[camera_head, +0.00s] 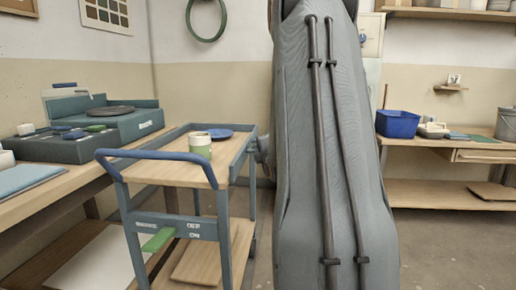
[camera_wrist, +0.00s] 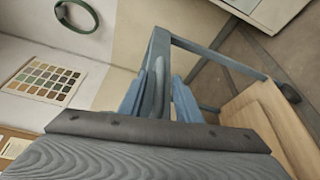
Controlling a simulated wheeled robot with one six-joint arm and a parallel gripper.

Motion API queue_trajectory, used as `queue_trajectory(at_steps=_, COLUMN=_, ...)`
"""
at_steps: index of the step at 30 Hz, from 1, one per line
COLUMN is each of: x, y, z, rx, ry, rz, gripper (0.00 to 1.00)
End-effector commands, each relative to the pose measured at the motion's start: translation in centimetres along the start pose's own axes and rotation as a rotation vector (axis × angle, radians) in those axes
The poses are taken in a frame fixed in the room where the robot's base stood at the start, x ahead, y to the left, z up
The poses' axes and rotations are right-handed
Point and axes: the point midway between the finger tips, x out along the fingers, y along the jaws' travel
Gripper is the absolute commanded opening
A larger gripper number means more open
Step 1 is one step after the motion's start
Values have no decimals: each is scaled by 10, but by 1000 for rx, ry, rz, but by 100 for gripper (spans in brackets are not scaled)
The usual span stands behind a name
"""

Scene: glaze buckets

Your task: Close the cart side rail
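The blue-framed cart (camera_head: 240,150) stands left of centre in the head view, with a wooden top inside raised blue rails. Its right-hand long side rail lies close to my gripper (camera_head: 262,150), which is partly hidden by my grey arm. In the wrist view my gripper (camera_wrist: 156,98) points at a blue cart bar (camera_wrist: 160,48). A blue-grey piece shows between the outer blue finger parts. I cannot tell whether they touch the bar or grip it.
A green-and-white cup (camera_head: 200,146) and blue plate (camera_head: 219,134) are on the cart top. A workbench (camera_head: 60,187) stands close on the left. A blue bin (camera_head: 397,124) and a bucket (camera_head: 507,124) are on the right bench. Floor shows right of the cart.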

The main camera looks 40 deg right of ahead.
Motion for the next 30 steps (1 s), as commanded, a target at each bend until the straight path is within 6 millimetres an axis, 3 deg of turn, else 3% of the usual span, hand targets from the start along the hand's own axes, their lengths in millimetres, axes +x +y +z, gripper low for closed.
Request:
queue_trajectory(at_steps=13, x=-65, y=1, z=0, rx=0, ry=-1, rz=0, gripper=31)
queue_trajectory(at_steps=30, x=-72, y=0, z=-1, rx=0, ry=1, rz=1, gripper=31)
